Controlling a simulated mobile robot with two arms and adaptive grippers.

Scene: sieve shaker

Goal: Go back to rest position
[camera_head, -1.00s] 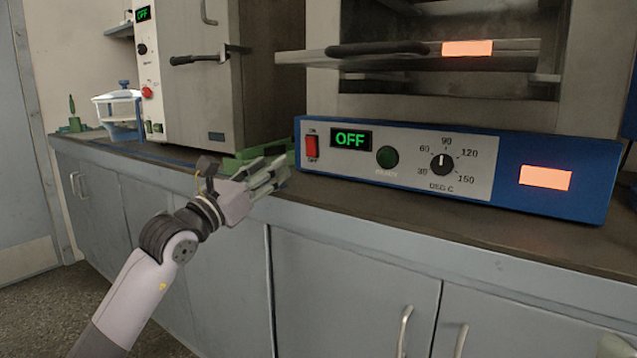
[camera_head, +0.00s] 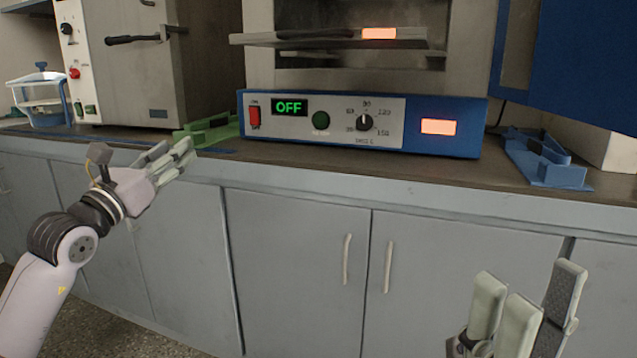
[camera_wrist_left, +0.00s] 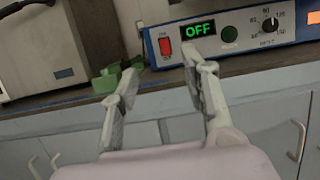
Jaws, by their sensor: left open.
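My left gripper (camera_head: 172,158) is open and empty at the left of the head view, in front of the cabinet fronts and near the worktop's front edge. In the left wrist view its two fingers (camera_wrist_left: 158,72) are spread apart, with the oven's control panel beyond them. My right gripper (camera_head: 530,290) shows at the lower right of the head view, its fingers pointing up and spread with nothing between them. It is in front of the lower cabinets and apart from the worktop.
The blue-based oven (camera_head: 450,145) reads OFF; its shelf or door (camera_head: 330,40) sticks out. A grey oven (camera_head: 135,90) stands at left. A green holder (camera_head: 212,130) and a blue holder (camera_head: 548,160) lie on the worktop (camera_head: 330,172). Cabinet handles (camera_head: 347,260) protrude below.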

